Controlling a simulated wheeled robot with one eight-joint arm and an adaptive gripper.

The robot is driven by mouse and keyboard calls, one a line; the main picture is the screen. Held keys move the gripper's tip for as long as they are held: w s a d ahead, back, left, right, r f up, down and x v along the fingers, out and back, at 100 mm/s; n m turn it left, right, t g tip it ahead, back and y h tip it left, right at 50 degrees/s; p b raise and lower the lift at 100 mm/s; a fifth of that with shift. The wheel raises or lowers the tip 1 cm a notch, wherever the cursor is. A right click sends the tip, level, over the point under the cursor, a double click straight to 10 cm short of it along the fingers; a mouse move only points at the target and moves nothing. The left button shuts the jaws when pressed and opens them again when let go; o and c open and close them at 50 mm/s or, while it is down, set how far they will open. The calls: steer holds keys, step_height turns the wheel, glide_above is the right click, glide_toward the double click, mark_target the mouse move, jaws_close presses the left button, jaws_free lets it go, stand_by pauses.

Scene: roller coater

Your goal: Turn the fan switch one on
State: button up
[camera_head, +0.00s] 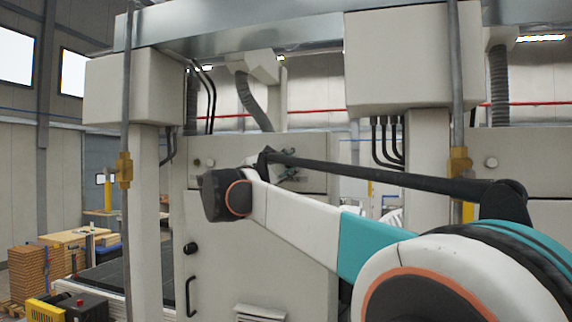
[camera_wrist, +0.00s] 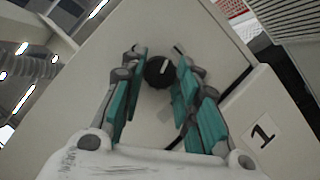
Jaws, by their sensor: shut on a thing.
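The fan switch one is a round black knob (camera_wrist: 159,71) with a white pointer mark, on a pale cabinet face in the wrist view. The pointer is tilted, leaning up and to the right in that view. My gripper (camera_wrist: 161,64) has its teal fingers on both sides of the knob, shut on it. In the head view my gripper (camera_head: 288,172) is small and partly hidden behind my arm, at the upper part of the cabinet (camera_head: 255,225). The knob cannot be made out there.
Another black knob (camera_head: 190,248) and a black handle (camera_head: 191,297) are on the cabinet's lower left. A vertical pipe with a brass fitting (camera_head: 124,170) stands at left, another pipe (camera_head: 458,90) at right. Grey boxes (camera_head: 135,88) with hanging cables are above. Wooden stacks (camera_head: 30,272) stand at far left.

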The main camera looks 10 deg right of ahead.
steer(key=shift+a+r+m+g+p, duration=0.15)
steer(key=shift+m+g+p, duration=0.6)
steer(key=shift+m, duration=1.35)
steer(key=shift+y, duration=0.3)
steer(key=o, duration=1.1)
steer(key=shift+c, duration=0.2)
steer(key=v, duration=1.2)
steer(key=shift+w, duration=0.1)
